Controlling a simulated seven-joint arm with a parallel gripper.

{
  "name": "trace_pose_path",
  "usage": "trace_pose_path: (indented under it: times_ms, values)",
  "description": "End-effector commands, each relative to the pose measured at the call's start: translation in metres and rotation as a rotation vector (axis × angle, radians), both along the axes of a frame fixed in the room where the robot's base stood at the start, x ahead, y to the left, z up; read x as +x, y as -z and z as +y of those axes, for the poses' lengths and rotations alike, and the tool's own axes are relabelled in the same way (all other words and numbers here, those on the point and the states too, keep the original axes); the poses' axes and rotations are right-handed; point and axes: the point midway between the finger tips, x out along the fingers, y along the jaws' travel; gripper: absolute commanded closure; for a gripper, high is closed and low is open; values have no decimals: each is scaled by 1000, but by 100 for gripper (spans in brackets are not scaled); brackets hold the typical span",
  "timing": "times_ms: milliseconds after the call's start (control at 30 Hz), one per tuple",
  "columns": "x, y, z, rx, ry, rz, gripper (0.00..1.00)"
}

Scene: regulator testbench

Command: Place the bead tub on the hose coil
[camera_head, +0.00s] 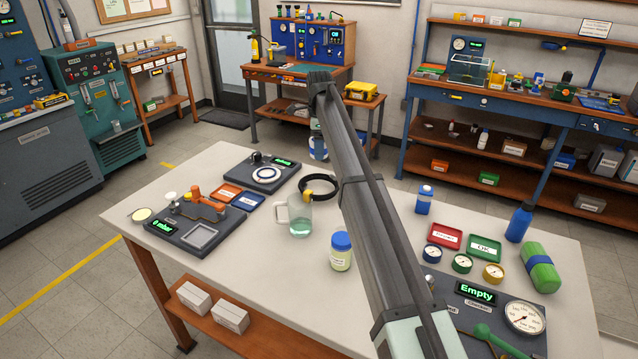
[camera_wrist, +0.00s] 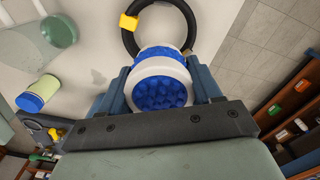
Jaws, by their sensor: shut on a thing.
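The bead tub (camera_wrist: 160,84), a white round tub filled with blue beads, is held between the fingers of my gripper (camera_wrist: 164,78). In the head view the tub (camera_head: 318,148) hangs above the table's far side, its upper part partly hidden by my arm. The hose coil (camera_head: 331,179) is a black ring with a yellow clip, lying flat on the table behind the glass jug. In the wrist view the coil (camera_wrist: 192,22) shows just past the tub, which covers its near part. The tub appears above the coil and apart from it.
A glass jug (camera_head: 299,216) stands close to the coil, with a blue-lidded jar (camera_head: 341,252) nearer me. Bare table (camera_head: 390,185) lies right of the coil.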

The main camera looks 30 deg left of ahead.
Motion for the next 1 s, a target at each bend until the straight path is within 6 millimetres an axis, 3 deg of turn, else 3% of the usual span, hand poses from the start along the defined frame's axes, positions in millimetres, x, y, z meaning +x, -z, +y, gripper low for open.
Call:
trace_pose_path:
  times_ms: [433,900,1000]
  values:
    - [-1,58,0,0,0,1,69]
    - [-1,103,0,0,0,1,69]
    - [0,104,0,0,0,0,69]
